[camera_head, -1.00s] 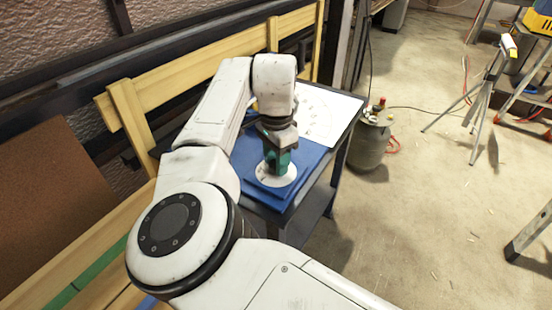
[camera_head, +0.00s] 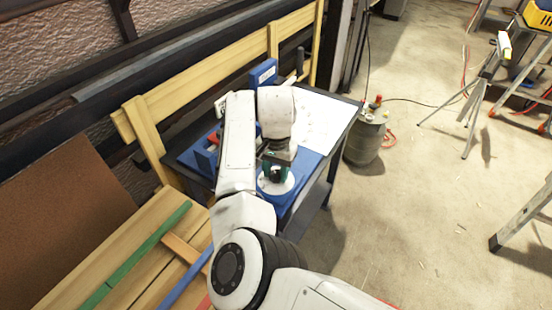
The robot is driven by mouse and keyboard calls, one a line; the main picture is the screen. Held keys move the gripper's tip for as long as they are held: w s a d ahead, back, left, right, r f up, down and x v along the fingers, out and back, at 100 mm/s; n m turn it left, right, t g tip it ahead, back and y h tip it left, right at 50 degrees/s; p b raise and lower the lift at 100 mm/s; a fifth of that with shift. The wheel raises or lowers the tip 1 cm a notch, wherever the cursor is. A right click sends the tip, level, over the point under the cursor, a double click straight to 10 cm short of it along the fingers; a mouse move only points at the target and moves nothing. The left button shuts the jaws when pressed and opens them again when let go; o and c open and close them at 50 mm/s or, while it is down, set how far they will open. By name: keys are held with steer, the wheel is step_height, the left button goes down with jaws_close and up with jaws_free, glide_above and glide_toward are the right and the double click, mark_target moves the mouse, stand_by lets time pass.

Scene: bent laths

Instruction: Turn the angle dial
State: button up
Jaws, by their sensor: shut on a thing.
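The angle dial shows as a white disc (camera_head: 278,184) on a blue base (camera_head: 312,160), on the dark table. My gripper (camera_head: 275,174) points down over the disc, shut on a teal and dark part at its middle. My wrist hides the fingertips and most of the gripped part. I cannot read any marks on the disc.
A white sheet with drawn lines (camera_head: 318,120) lies on the table (camera_head: 350,112) behind the blue base. Blue blocks stand left of my arm. A grey canister (camera_head: 367,138) stands right of the table. Wooden laths (camera_head: 135,250) lie at the lower left.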

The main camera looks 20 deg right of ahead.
mark_target(276, 174)
steer(key=shift+n+p, duration=1.1)
steer(key=shift+p, duration=0.15)
steer(key=o, duration=1.1)
steer(key=shift+c, duration=0.2)
steer(key=shift+r, duration=0.1)
step_height(276, 174, up, 11)
steer(key=shift+f+p, duration=0.2)
steer(key=shift+p, duration=0.15)
